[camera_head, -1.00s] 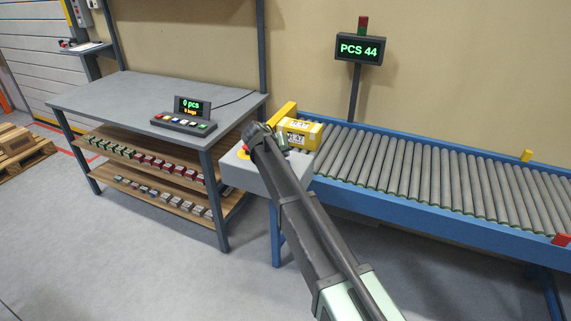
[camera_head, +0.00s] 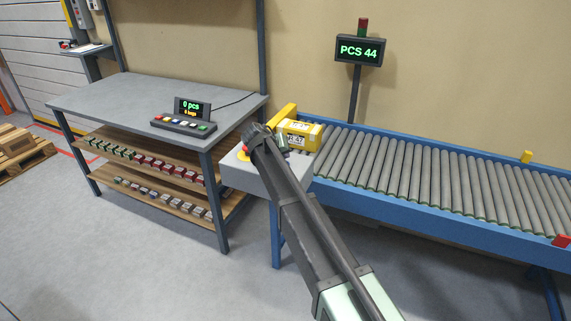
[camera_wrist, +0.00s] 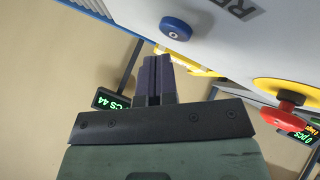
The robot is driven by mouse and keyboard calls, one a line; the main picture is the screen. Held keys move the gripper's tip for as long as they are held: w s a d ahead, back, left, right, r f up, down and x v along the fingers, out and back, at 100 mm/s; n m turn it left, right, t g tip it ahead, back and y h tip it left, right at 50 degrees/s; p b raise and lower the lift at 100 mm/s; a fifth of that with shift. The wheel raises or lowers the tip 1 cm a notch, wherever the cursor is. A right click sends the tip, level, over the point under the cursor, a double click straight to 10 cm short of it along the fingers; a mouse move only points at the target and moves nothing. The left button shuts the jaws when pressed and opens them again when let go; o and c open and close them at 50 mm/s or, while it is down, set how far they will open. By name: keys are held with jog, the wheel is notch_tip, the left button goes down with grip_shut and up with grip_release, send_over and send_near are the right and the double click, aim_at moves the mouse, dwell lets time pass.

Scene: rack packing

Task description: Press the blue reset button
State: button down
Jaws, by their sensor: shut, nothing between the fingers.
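In the wrist view a round blue button (camera_wrist: 175,28) with a pale mark stands on a grey control box (camera_wrist: 235,40), next to partly visible dark lettering. My gripper (camera_wrist: 157,58) is shut and empty. Its dark fingertips appear just short of the blue button in this view; I cannot tell whether they touch anything. In the head view the control box (camera_head: 248,178) stands at the conveyor's left end. There my arm's dark end covers part of its top, and the blue button cannot be made out.
A red mushroom button (camera_wrist: 285,115) on a yellow base sits on the same box. A workbench (camera_head: 110,95) with a keypad (camera_head: 184,125) stands left. A display (camera_head: 359,50) reads PCS 44.

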jog(key=shift+f, duration=0.1)
dwell(0.6)
jog(key=shift+f+b, duration=0.3)
jog(key=shift+b, duration=0.1)
jog(key=shift+f+b, duration=0.4)
dwell(0.3)
jog(key=shift+r, duration=0.1)
jog(key=shift+r+p, duration=0.75)
jog(key=shift+p, duration=0.05)
notch_tip(320, 180, up, 5)
jog(key=p, duration=0.5)
